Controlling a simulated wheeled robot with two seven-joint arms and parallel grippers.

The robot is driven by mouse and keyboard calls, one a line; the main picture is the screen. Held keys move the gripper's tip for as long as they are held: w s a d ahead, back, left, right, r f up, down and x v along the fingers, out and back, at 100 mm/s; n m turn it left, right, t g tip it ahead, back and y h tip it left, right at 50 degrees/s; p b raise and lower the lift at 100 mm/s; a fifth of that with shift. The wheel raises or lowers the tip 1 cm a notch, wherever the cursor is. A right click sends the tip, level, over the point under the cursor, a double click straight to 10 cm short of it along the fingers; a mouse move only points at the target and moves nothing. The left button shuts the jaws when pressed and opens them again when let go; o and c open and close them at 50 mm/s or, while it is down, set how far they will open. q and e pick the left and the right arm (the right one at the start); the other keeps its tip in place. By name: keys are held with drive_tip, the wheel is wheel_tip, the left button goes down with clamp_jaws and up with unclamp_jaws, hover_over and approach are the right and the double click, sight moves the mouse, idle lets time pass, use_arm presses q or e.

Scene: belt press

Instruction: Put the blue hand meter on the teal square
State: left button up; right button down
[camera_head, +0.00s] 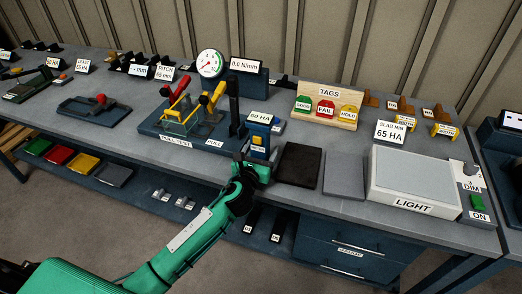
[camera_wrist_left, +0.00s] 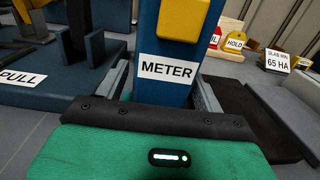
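The blue hand meter (camera_head: 259,143), with a yellow block and a white METER label, stands upright beside the pull-test base on the bench. It fills the middle of the left wrist view (camera_wrist_left: 165,95). My left gripper (camera_head: 254,172) is at the meter from the front. In the wrist view its fingers (camera_wrist_left: 166,92) lie on both sides of the meter's lower part, with what looks like a narrow gap; the tips' contact is not clear. My right gripper is not in view.
A black pad (camera_head: 298,165) and a grey pad (camera_head: 344,175) lie right of the meter, then a light box (camera_head: 412,180). The dark test fixture (camera_head: 185,140) with red and yellow clamps is on the left. A tag stand (camera_head: 326,110) is behind.

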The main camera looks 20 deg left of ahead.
use_arm(q)
drive_tip(key=shift+s+r, duration=0.1)
drive_tip(key=shift+r, duration=0.05)
drive_tip(key=s+b, duration=0.1)
drive_tip(key=s, duration=0.9)
drive_tip(key=shift+s+a, duration=0.15)
drive_tip(key=shift+s, duration=0.75)
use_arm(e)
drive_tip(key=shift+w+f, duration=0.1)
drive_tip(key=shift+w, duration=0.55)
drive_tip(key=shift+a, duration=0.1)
